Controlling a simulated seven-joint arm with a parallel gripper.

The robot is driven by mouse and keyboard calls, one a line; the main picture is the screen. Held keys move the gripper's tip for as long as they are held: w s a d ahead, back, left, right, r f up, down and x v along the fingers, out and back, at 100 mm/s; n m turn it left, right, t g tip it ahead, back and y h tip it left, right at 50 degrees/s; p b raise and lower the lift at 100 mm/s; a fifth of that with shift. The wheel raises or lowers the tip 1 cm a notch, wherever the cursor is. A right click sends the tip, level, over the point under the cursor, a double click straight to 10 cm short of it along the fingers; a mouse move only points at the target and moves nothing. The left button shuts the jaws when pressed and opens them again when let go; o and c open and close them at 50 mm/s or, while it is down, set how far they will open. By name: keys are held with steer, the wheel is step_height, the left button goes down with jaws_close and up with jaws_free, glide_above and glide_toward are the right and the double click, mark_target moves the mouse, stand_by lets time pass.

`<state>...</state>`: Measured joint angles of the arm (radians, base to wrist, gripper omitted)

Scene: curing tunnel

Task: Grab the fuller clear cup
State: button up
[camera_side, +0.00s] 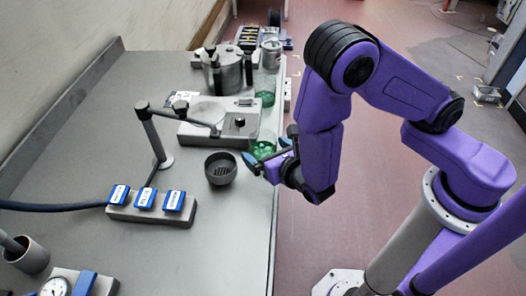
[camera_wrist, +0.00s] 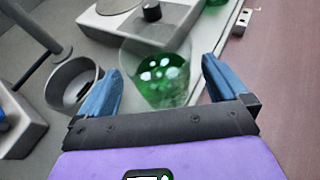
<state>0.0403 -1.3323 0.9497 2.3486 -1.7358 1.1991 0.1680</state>
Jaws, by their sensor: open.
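Two clear cups with green liquid stand near the right edge of the bench. The near cup (camera_side: 264,147) is partly hidden by my gripper (camera_side: 267,156). The far cup (camera_side: 264,97) stands behind it, beside the grey device. In the wrist view, the near cup (camera_wrist: 157,80) lies between the two blue fingers of my gripper (camera_wrist: 160,73), which are open with nothing held. Part of the far cup (camera_wrist: 214,12) shows at the top edge. I cannot tell surely which cup holds more; the near cup's green looks somewhat deeper.
A dark grey bowl (camera_side: 221,168) sits just left of the near cup. The grey device (camera_side: 215,123) with a black knob is behind, and a post with a jointed arm (camera_side: 158,140) stands left. A metal pot (camera_side: 224,73) is farther back. The bench's front right is clear.

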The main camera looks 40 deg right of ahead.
mark_target(257, 136)
steer(key=shift+x, duration=1.4)
steer(key=c, duration=1.1)
steer(key=shift+c, duration=0.2)
steer(key=shift+r, duration=0.2)
steer(key=shift+r, duration=1.3)
steer(key=s+d+r, duration=0.5)
steer(key=s+r, duration=0.5)
steer(key=s, duration=0.2)
steer(key=shift+s+d, duration=0.35)
steer(key=shift+d, duration=0.05)
